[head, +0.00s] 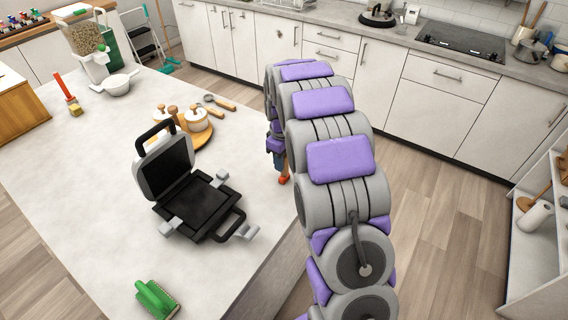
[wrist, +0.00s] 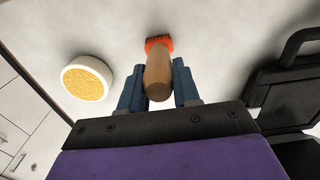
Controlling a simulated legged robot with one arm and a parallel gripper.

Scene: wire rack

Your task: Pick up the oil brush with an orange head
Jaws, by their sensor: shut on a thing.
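The oil brush (wrist: 158,82) has a tan wooden handle and an orange head (wrist: 159,43). In the wrist view, its handle lies between the two blue fingers of my gripper (wrist: 157,74), which is shut on it. The orange head points away from the gripper, past the fingertips. In the head view, my arm hides most of the gripper, and a small orange tip (head: 284,180) shows beside the arm at the counter's right edge.
An open black sandwich press (head: 195,195) stands on the white counter (head: 90,190). Several lidded pots (head: 196,121) sit on a wooden tray behind it. A green brush (head: 155,298) lies near the front. A red-handled brush (head: 66,90) is at far left. The counter's left middle is clear.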

